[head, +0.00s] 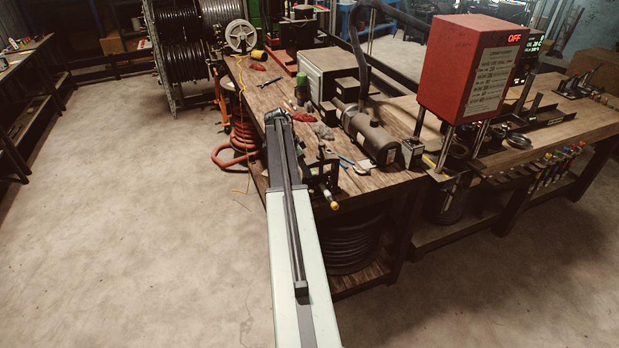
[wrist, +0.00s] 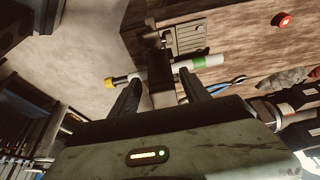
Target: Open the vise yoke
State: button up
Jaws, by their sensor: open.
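The vise (head: 323,172) stands at the near left edge of the wooden bench, with a yellow-tipped handle (head: 334,206) jutting toward the front. In the wrist view the vise (wrist: 162,92) shows between my fingers. A bar crosses there, with a yellow and black end (wrist: 112,82) at left and a white and green end (wrist: 207,62) at right. My gripper (wrist: 160,88) is open, its dark fingers either side of the vise's middle. I cannot tell whether they touch it. My arm hides part of the vise's left side in the head view. Which part is the yoke is unclear.
A grey cylindrical motor (head: 370,132) and a red box on posts (head: 470,70) stand farther right on the benches. Blue-handled pliers (wrist: 228,86) and a grey rag (wrist: 283,78) lie near the vise. An orange hose (head: 236,148) hangs left of the bench. The floor at left is clear.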

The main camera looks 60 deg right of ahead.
jog(key=b+x, duration=0.5)
jog(key=x, duration=0.1)
jog(key=shift+f, duration=0.4)
jog(key=shift+r, duration=0.15)
grip_shut()
dwell(0.6)
